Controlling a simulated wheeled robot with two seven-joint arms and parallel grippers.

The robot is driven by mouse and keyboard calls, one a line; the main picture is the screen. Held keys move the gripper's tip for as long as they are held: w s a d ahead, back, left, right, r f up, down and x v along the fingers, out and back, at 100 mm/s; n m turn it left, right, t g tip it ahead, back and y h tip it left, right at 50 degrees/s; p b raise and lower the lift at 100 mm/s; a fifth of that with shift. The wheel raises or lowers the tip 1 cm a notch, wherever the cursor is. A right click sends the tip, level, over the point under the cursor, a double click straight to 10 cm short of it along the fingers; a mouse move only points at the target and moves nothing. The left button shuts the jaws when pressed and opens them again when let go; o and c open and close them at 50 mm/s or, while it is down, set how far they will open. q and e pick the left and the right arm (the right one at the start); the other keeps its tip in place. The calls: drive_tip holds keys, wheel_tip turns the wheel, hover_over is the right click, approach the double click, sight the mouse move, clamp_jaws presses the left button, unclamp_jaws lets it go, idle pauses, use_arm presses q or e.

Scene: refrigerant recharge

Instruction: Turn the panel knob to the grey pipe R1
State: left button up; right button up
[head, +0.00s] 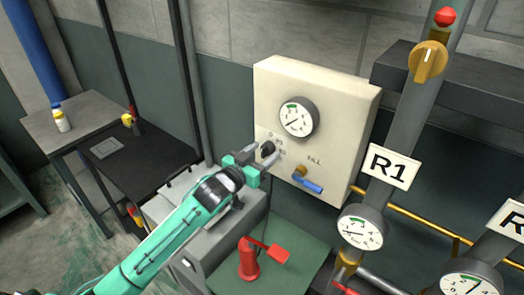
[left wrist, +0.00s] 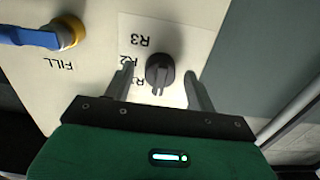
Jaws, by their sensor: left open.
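The cream panel box (head: 340,100) hangs on the wall, with a gauge, a dark selector knob (head: 267,148) and a blue-handled FILL valve (head: 308,183). My left gripper (head: 261,162) is open at the knob. In the left wrist view the knob (left wrist: 160,71) shows between the two open fingers (left wrist: 158,78), with a gap on each side. Labels R3, R2 and R1 stand beside it, partly hidden by a finger. The knob's ridge runs toward the gripper in that view; I cannot tell its exact setting. The grey pipe R1 (head: 407,125) runs right of the box, with its label.
Pipe R1 carries a yellow valve handle (head: 429,62) and a gauge (head: 361,226). A grey table (head: 60,130) with small bottles is at the far left. A yellow pipe crosses at right.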

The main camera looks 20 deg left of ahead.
use_arm(q)
drive_tip(key=shift+c, duration=0.9)
drive_tip(key=c, duration=0.8)
drive_tip(key=shift+w+m, duration=0.1)
drive_tip(key=shift+m, duration=0.3)
drive_tip(key=m+p, duration=0.1)
drive_tip(key=m, duration=0.2)
drive_tip(key=shift+m, duration=0.3)
drive_tip(key=m, duration=0.3)
drive_tip(key=shift+m+p, duration=0.35)
drive_tip(key=shift+m, duration=0.45)
